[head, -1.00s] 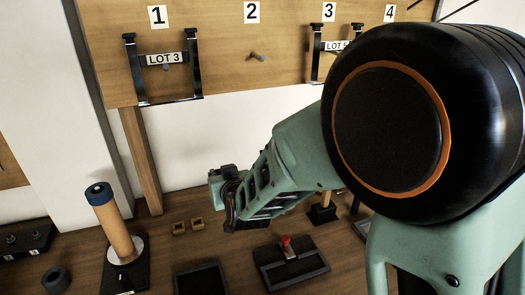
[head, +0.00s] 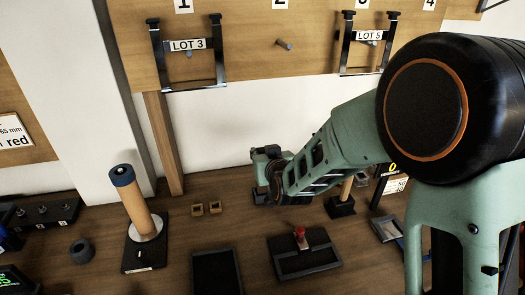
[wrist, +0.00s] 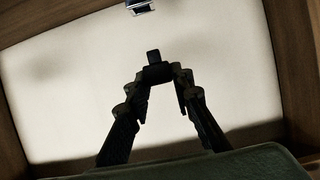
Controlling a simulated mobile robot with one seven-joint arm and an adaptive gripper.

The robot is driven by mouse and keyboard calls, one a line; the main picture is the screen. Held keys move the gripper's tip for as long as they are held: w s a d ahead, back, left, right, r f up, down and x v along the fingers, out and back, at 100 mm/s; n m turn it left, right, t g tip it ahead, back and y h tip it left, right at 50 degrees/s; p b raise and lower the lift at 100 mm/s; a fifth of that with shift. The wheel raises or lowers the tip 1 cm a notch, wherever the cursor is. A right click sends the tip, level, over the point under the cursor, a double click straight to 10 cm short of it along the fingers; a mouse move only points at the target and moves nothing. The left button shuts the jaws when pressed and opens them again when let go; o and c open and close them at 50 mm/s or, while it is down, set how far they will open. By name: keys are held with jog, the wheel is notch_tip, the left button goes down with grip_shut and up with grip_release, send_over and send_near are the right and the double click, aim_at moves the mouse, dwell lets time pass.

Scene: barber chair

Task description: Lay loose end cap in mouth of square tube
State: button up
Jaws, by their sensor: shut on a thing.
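In the wrist view my gripper (wrist: 158,76) is shut on a small dark piece (wrist: 153,58), likely the end cap, with a narrow stub pointing away from the fingers. It stands out against the pale wall. In the head view my gripper (head: 264,190) is held above the bench, seen from behind, and the held piece cannot be made out. I cannot tell for sure which thing is the square tube. Two small tan square pieces with dark openings (head: 206,209) lie on the bench left of my gripper. A tan post (head: 347,187) stands in a black base to the right.
A tan cylinder with a dark blue top (head: 136,205) stands on a black plate at left, beside a dark ring (head: 82,251). Black trays (head: 216,272) and a tray with a red knob (head: 301,240) lie in front. Racks labelled LOT 3 (head: 188,44) and LOT 5 hang behind.

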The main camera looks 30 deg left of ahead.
notch_tip(320, 180, down, 5)
jog(key=b, duration=0.2)
jog(key=shift+f+b, duration=0.2)
jog(key=shift+b, duration=0.15)
dwell(0.6)
jog(key=o, duration=1)
jog(key=v, duration=1.2)
